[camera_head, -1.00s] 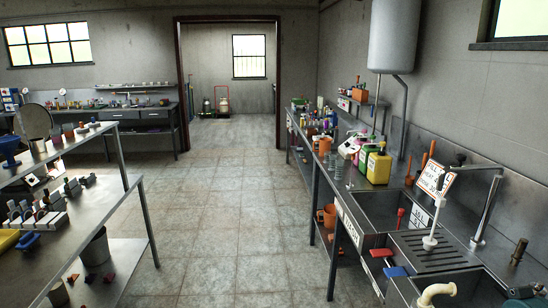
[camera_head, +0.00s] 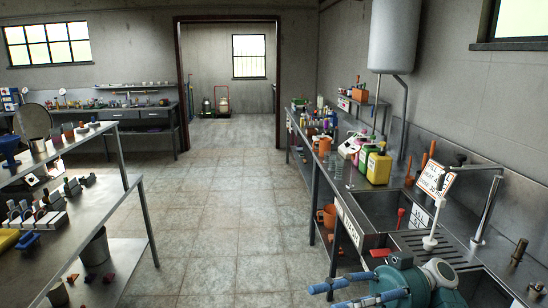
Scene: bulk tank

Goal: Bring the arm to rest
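My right arm comes in at the bottom right, teal with a pale grey cap. Its gripper (camera_head: 328,297) has two blue fingers that point left and stand apart, with nothing visible between them. The lower finger is partly cut off by the bottom edge of the picture. The gripper is over the near front edge of the steel sink bench (camera_head: 455,250) and reaches out over the floor. My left gripper is not in view.
A sink basin (camera_head: 378,206), a white brush (camera_head: 432,238), a sign (camera_head: 436,179) and jerrycans (camera_head: 379,167) are on the right. A steel shelf table (camera_head: 92,195) stands at left. The tiled floor (camera_head: 215,210) between is clear.

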